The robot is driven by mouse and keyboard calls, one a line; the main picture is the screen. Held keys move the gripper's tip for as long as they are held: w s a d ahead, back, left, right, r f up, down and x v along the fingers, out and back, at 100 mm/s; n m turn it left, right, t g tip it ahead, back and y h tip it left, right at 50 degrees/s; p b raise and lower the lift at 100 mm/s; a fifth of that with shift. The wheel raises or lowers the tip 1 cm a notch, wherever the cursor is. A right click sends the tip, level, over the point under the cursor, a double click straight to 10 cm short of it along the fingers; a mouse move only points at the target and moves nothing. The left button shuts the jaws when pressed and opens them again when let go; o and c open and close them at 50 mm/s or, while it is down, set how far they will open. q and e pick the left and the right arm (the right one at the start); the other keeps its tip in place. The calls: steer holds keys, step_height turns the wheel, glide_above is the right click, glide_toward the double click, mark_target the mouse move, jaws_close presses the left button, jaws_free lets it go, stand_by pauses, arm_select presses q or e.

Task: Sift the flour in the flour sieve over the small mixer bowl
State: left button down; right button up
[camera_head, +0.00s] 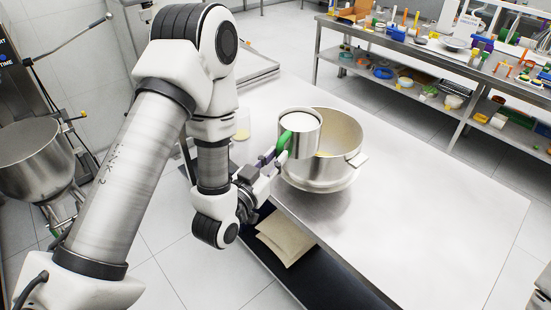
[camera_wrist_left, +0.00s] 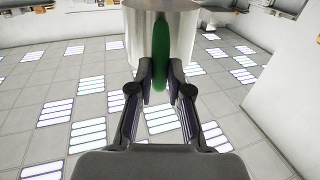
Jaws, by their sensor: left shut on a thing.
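The flour sieve (camera_head: 300,137) is a metal cup with a green handle, and white flour shows in its top. My left gripper (camera_head: 270,158) is shut on the green handle and holds the sieve upright at the left part of the small mixer bowl's opening. The small mixer bowl (camera_head: 325,172) is a wide metal bowl with side handles, standing on the steel table. The sieve hides part of its rim and inside. The left wrist view shows the sieve (camera_wrist_left: 161,40) and its green handle between the fingers (camera_wrist_left: 160,88). My right gripper is not in view.
The steel table (camera_head: 400,215) is clear to the right of the bowl. A small pale container (camera_head: 241,135) stands behind my left arm. Paper sacks (camera_head: 286,238) lie on the lower shelf. A large mixer bowl (camera_head: 32,158) is at far left, and a cluttered bench (camera_head: 440,52) is at the back right.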

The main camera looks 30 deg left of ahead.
arm_select(q)
glide_toward(308, 122)
steer(key=shift+s+a+f+p, duration=0.1)
steer(key=shift+s+p, duration=0.2)
steer(key=shift+s, duration=0.9)
steer(key=shift+w, duration=0.65)
steer(key=w, duration=0.3)
steer(key=w+b, duration=0.1)
steer(key=w, duration=0.7)
steer(key=shift+w+d+b, duration=0.15)
steer(key=shift+d+b, duration=0.1)
steer(key=shift+b, duration=0.1)
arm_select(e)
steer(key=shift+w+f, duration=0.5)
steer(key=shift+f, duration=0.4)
